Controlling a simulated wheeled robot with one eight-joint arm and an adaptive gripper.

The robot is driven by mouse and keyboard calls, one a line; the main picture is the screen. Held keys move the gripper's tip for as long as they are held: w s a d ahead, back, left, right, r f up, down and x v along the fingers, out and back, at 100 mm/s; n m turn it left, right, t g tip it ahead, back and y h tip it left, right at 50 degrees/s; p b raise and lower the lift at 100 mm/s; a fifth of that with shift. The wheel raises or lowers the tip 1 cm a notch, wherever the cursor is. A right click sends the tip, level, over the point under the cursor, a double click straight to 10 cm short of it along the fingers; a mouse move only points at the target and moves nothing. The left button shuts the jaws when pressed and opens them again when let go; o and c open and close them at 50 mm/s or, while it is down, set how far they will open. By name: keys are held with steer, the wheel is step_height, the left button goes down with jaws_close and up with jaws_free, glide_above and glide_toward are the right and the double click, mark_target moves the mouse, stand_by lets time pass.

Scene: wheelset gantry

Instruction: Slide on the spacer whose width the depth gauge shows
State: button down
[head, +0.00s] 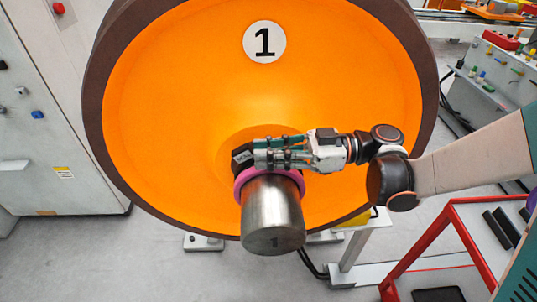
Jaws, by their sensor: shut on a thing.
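A large orange wheel (170,110) with a dark brown rim and a white "1" disc fills the middle of the head view. Its steel axle end (272,215) juts towards me from the hub. A pink ring-shaped spacer (241,186) shows as an arc over the top and sides of the axle, and looks to be around it. Its underside is hidden. My gripper (246,160) reaches in from the right and is shut on the upper part of the spacer, close to the wheel's hub. I cannot tell the gap between spacer and hub. No depth gauge is identifiable.
A red-framed trolley (447,232) at lower right holds dark bars (497,228) and a partly seen purple item (526,213). A grey cabinet (55,120) stands at left, a control console (490,75) at upper right. Floor at lower left is clear.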

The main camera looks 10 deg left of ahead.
steer(key=shift+w+a, duration=0.15)
steer(key=shift+w, duration=0.45)
steer(key=c, duration=1.5)
jaws_free()
steer(key=shift+o, duration=0.2)
steer(key=v, duration=1.2)
